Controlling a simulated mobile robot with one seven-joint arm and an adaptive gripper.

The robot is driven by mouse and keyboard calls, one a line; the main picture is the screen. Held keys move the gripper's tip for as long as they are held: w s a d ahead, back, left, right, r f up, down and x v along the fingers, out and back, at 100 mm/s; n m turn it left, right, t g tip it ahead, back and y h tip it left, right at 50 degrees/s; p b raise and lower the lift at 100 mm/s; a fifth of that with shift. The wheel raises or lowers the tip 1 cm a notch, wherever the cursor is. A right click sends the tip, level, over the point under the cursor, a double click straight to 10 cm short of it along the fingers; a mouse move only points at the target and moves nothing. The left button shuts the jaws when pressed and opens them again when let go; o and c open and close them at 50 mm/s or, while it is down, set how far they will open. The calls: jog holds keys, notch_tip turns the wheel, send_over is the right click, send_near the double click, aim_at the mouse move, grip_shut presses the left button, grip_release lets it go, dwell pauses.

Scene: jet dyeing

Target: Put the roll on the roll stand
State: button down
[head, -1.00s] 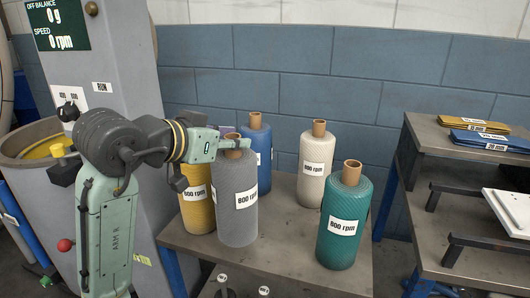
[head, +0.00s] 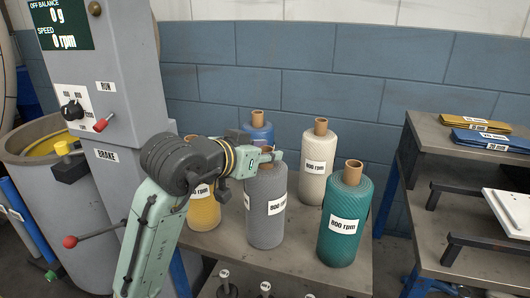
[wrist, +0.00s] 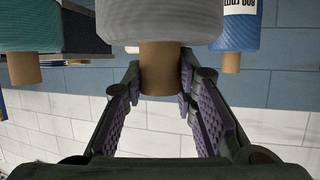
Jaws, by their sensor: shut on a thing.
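A grey roll (head: 266,205) with a brown core and an 800 rpm label stands upright at the middle of the bench. My gripper (head: 270,158) is shut on the top of its core, which shows between the fingers in the wrist view (wrist: 160,68). I cannot tell whether the grey roll is lifted off the bench. Other upright rolls around it are yellow (head: 203,212), blue (head: 259,136), cream (head: 317,165) and teal (head: 345,220). Small posts with round labelled tops (head: 265,287) show at the bottom edge; I cannot tell if they belong to the roll stand.
The bench top (head: 300,262) is bare in front of the grey roll. A machine (head: 105,60) with red-knobbed levers and a drum (head: 45,140) stands at left. A stepped shelf (head: 430,150) with yellow and blue folded cloths stands at right. A blue block wall is behind.

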jog(key=c, duration=1.3)
grip_release()
jog(key=shift+r, duration=0.1)
